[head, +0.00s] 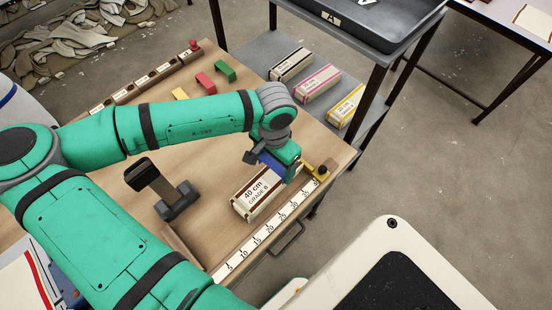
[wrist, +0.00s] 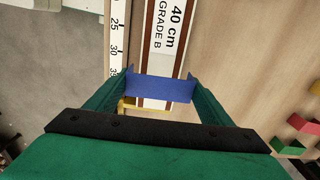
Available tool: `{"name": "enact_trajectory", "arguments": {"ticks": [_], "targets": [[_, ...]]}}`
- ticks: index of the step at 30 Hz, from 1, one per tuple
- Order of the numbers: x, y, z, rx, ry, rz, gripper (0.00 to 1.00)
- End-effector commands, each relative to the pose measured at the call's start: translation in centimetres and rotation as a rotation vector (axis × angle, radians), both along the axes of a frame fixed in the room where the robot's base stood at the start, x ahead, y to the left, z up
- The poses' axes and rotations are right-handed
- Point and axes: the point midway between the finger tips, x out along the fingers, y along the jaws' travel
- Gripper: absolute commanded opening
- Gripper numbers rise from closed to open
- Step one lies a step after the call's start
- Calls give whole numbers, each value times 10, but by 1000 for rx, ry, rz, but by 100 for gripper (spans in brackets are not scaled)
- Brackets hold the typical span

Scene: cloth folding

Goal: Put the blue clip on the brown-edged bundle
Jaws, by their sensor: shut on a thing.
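The brown-edged bundle (head: 257,194) lies on the wooden bench beside the ruler; its white label reads 40 cm GRADE B. It also shows in the wrist view (wrist: 168,40), running up from the clip. My gripper (head: 284,168) is shut on the blue clip (head: 271,162), which spans between the fingers in the wrist view (wrist: 160,88). The clip is over the bundle's far end, lined up across its width. I cannot tell whether it touches the bundle. The bundle's end beneath the clip is partly hidden.
The ruler (head: 262,234) runs along the bench's front edge, with a yellow stop (head: 320,171) at its end. Red, green and yellow clips (head: 205,83) lie at the back. A dark stand (head: 175,200) is left of the bundle. Several banded bundles (head: 318,84) sit on the grey shelf.

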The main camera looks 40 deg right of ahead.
Motion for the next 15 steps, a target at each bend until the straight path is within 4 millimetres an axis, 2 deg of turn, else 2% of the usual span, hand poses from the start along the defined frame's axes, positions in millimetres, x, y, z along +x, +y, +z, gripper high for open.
{"name": "enact_trajectory", "arguments": {"ticks": [15], "targets": [[0,1,-31,0,1,1,68]]}}
